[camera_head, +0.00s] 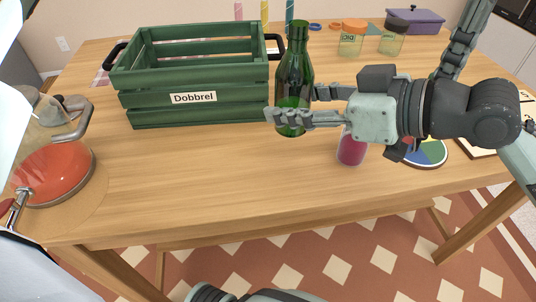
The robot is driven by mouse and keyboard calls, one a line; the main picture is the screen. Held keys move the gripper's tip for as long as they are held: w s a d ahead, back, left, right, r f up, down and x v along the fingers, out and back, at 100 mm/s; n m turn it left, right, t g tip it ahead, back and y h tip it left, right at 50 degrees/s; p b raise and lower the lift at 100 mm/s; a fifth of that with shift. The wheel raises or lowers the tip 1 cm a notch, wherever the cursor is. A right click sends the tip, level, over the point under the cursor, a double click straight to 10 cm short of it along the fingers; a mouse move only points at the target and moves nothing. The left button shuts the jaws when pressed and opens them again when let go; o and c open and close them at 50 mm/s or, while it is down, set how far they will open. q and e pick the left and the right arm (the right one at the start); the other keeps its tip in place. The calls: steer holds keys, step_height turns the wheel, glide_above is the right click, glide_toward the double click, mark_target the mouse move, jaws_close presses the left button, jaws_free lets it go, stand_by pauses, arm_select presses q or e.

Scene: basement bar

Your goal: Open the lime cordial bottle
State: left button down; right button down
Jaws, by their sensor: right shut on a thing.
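The lime cordial bottle appears to be the green glass bottle (294,68), which stands upright on the table to the right of the green crate. Its neck and top are clear of the gripper. I cannot tell from here whether a cap is on its mouth. My right gripper (291,112) reaches in from the right and is shut on the lower body of the bottle, with one finger in front and the other behind. The front finger hides part of the bottle's lower body.
A green crate (190,77) labelled Dobbrel stands left of the bottle. A pink jar (351,150) is under my right gripper. A red-filled glass vessel (52,168) stands at the left. Jars (352,40) and a purple box (414,21) stand behind. The front middle of the table is clear.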

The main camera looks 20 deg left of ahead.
steer(key=shift+a, duration=0.2)
step_height(320, 180, down, 10)
steer(key=shift+r+b, duration=0.1)
steer(key=shift+b, duration=0.2)
steer(key=c, duration=0.8)
jaws_free()
steer(key=shift+f, duration=0.2)
